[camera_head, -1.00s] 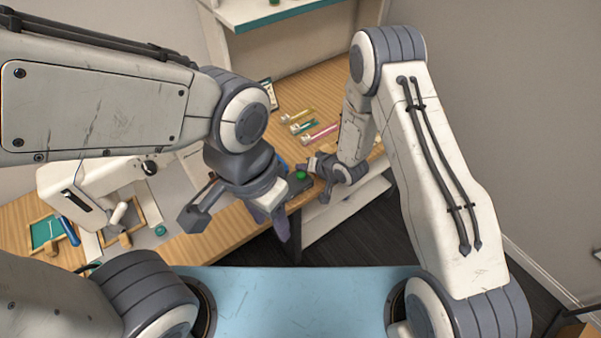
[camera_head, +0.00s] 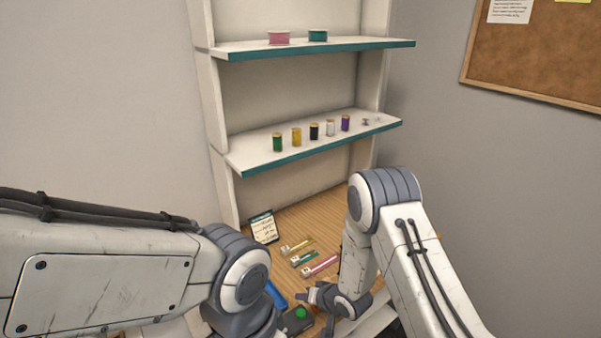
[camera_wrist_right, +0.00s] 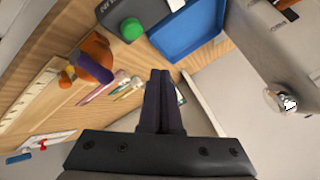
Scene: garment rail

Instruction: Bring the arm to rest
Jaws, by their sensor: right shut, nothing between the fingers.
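My right arm reaches down over the wooden worktop (camera_head: 285,225) in the head view. Its gripper (camera_head: 308,296) is small there, near a green button (camera_head: 300,313). In the right wrist view the dark fingers of the right gripper (camera_wrist_right: 164,78) are together with nothing between them. They hang above the worktop, apart from the things on it. My left arm (camera_head: 110,280) comes in from the left and bends down at its joint. Its gripper is below the picture edge and hidden.
A shelf (camera_head: 310,145) with several thread spools stands behind the worktop. Small packets (camera_head: 320,265) and a card (camera_head: 263,228) lie on the worktop. The wrist view shows a blue tray (camera_wrist_right: 190,30), an orange round object (camera_wrist_right: 97,52) and a ruler (camera_wrist_right: 30,95).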

